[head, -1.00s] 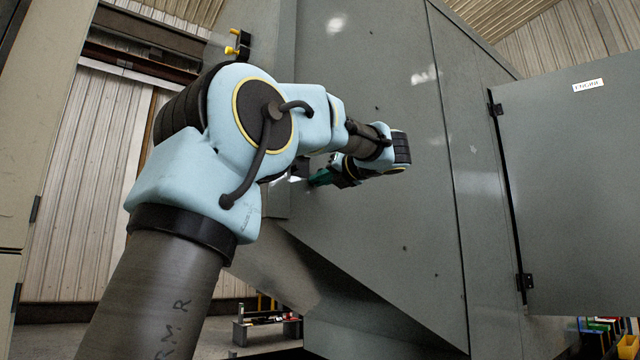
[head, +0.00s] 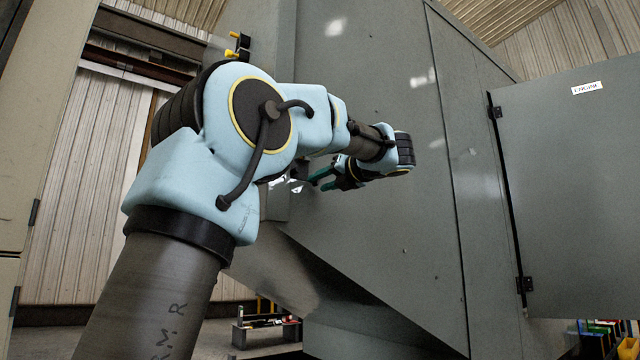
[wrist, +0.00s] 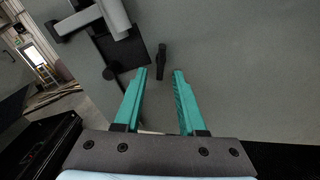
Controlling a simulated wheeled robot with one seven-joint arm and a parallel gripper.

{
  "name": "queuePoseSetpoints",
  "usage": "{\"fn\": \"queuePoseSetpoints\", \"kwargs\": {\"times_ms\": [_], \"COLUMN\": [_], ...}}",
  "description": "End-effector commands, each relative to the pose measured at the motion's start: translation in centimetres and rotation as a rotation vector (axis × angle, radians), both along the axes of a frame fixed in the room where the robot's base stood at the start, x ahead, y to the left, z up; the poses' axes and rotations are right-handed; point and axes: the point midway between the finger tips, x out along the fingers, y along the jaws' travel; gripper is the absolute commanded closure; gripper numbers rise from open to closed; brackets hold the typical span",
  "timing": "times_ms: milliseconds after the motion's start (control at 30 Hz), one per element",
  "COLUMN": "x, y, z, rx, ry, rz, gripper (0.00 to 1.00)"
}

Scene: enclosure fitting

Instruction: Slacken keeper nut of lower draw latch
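My gripper (wrist: 160,74) is open in the wrist view, with two teal fingers spread and nothing between them. A small dark upright part (wrist: 161,60) stands just beyond the fingertips, in line with the gap; I cannot tell whether it is the keeper nut. In the head view my gripper (head: 322,179) is beside the grey enclosure, and my arm hides most of the latch.
The grey enclosure wall (head: 370,220) fills the middle. An open door panel marked ENGINE (head: 580,180) stands at right. A yellow-and-black fitting (head: 239,45) sits higher at the enclosure's edge. Coloured bins (head: 605,335) are on the right floor.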

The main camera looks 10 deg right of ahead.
Motion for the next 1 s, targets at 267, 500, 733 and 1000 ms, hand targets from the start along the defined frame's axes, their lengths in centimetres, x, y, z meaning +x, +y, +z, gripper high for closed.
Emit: {"fn": "queuePoseSetpoints", "kwargs": {"times_ms": [267, 500, 733, 1000], "x": [-4.9, -8.0, -8.8, -8.8], "y": [-2.4, -3.9, -4.2, -4.2], "z": [0.1, 0.0, 0.0, 0.0], "rx": [0.001, 0.001, 0.001, 0.001], "ry": [0.0, 0.0, 0.0, 0.0], "rz": [-0.006, -0.004, 0.0, 0.0], "gripper": [0.6, 0.6, 0.6, 0.6]}}
